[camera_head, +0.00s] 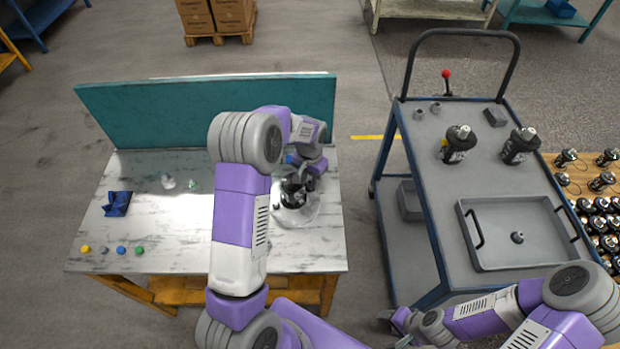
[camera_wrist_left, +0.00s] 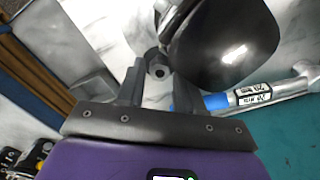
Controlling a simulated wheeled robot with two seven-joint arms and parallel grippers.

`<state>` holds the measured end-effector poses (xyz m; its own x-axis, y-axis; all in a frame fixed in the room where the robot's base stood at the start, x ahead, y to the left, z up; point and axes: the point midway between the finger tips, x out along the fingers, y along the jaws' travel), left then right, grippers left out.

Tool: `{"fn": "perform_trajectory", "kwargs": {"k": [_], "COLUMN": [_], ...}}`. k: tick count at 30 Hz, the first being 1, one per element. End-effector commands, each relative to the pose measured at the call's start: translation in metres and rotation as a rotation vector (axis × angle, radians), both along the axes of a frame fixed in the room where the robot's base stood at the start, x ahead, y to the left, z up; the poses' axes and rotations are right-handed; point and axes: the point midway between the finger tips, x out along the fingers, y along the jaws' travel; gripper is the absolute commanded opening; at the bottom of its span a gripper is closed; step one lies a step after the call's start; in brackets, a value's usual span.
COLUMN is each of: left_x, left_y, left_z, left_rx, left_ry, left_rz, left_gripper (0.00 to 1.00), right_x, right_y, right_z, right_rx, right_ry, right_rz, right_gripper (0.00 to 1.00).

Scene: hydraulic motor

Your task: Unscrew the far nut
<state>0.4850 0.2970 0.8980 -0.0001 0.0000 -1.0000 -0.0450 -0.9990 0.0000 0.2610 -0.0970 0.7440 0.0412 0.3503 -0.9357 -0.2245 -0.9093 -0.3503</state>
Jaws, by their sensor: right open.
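A black hydraulic motor (camera_head: 293,192) stands on a round clear base on the workbench, partly hidden under my left arm. In the left wrist view its glossy black body (camera_wrist_left: 232,45) fills the upper right. A small dark nut (camera_wrist_left: 157,64) with a hole in its middle shows beside the body. My left gripper (camera_head: 306,168) is at the motor's far side. In the wrist view its two fingers (camera_wrist_left: 157,80) are apart, with the nut at the gap between their tips; gaps show beside the nut. My right gripper (camera_head: 398,325) is open and empty low in the picture, off the bench.
A tool with a blue band (camera_wrist_left: 245,97) lies by the teal back panel (camera_head: 150,115). A blue cloth (camera_head: 117,204) and several coloured knobs (camera_head: 121,250) lie at the bench's left. The trolley (camera_head: 430,165) holds two motors and a grey tray (camera_head: 490,255).

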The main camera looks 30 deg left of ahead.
Motion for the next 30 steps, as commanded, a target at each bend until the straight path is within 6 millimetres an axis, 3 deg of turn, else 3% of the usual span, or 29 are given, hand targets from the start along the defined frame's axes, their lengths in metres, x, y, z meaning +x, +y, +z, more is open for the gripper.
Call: {"fn": "perform_trajectory", "kwargs": {"k": [7, 21, 30], "left_x": [0.0, 0.0, 0.0], "left_y": [0.0, 0.0, 0.0], "left_z": [0.0, 0.001, 0.0], "left_rx": [0.0, -0.001, 0.0], "left_ry": [0.0, 0.0, 0.0], "left_rz": [-0.054, -0.777, -0.906], "left_gripper": [0.36, 0.36, 0.36], "right_x": [0.0, 0.0, 0.0], "right_y": [0.0, 0.0, 0.0], "right_z": [0.001, 0.014, 0.015], "right_rx": [0.0, 0.0, 0.0], "right_ry": [0.0, 0.0, 0.0], "right_rz": [0.0, 0.0, 0.0], "right_gripper": [0.55, 0.55, 0.55]}}
